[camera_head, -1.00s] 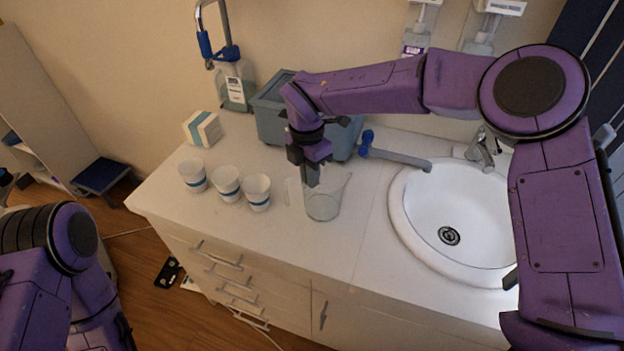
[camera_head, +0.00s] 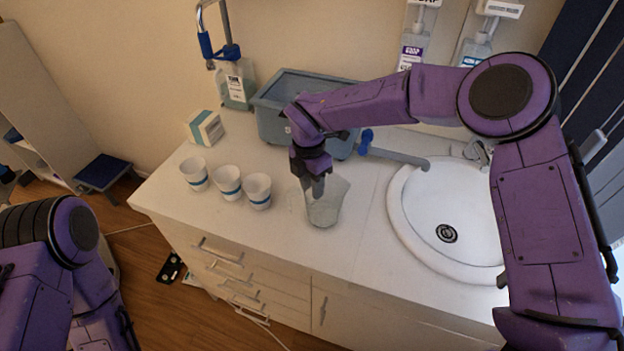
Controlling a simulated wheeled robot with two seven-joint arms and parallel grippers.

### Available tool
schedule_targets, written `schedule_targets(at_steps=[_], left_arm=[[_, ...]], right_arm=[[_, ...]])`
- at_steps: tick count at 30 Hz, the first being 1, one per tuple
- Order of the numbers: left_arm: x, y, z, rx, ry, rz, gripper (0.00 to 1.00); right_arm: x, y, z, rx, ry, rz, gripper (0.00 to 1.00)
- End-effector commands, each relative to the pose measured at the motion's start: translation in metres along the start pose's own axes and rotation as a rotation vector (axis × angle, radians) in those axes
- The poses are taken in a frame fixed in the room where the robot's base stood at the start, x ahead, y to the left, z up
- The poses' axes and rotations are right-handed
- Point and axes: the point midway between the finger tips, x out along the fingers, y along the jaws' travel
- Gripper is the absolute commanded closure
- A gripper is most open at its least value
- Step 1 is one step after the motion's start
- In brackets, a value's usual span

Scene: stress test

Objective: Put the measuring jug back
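The measuring jug (camera_head: 326,211) is clear and stands on the white counter, left of the sink. It looks slightly tilted, and its handle is hard to make out. My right gripper (camera_head: 314,188) points down at the jug's upper left side, with its fingers overlapping the rim. I cannot tell whether the fingers are closed on the jug's wall or handle, or only beside it. My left arm shows at the lower left, but its gripper is out of view.
Several things stand near: white cups with blue bands (camera_head: 228,183), a small box (camera_head: 205,128), a grey-blue bin (camera_head: 272,118) behind my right gripper, and a bottle (camera_head: 236,86). The sink (camera_head: 425,225) and its tap (camera_head: 400,158) are at right.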

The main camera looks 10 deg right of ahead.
Motion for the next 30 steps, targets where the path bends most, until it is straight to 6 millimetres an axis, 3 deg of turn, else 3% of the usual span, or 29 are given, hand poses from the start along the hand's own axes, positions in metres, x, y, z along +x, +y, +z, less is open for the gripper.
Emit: schedule_targets(at_steps=[1, 5, 12, 16, 21, 30], left_arm=[[-0.005, 0.0, -0.002, 0.0, 0.0, 0.0, 0.64], [0.008, 0.001, 0.003, 0.0, 0.0, 0.0, 0.64], [0.022, 0.002, 0.009, 0.0, 0.0, 0.0, 0.64], [0.025, 0.002, 0.01, 0.0, 0.0, 0.0, 0.64], [0.025, 0.002, 0.011, 0.0, 0.0, 0.0, 0.64], [0.025, 0.002, 0.01, 0.0, 0.0, 0.0, 0.64]], right_arm=[[-0.006, 0.0, 0.0, 0.0, -0.001, 0.001, 0.67], [-0.025, 0.001, 0.001, 0.002, -0.001, 0.006, 0.67], [-0.087, 0.001, 0.001, 0.001, -0.003, 0.005, 0.67], [-0.111, 0.001, 0.0, 0.001, -0.001, 0.002, 0.67], [-0.123, 0.0, 0.0, 0.0, -0.001, 0.001, 0.67], [-0.123, 0.0, 0.0, 0.0, -0.001, 0.0, 0.67]])
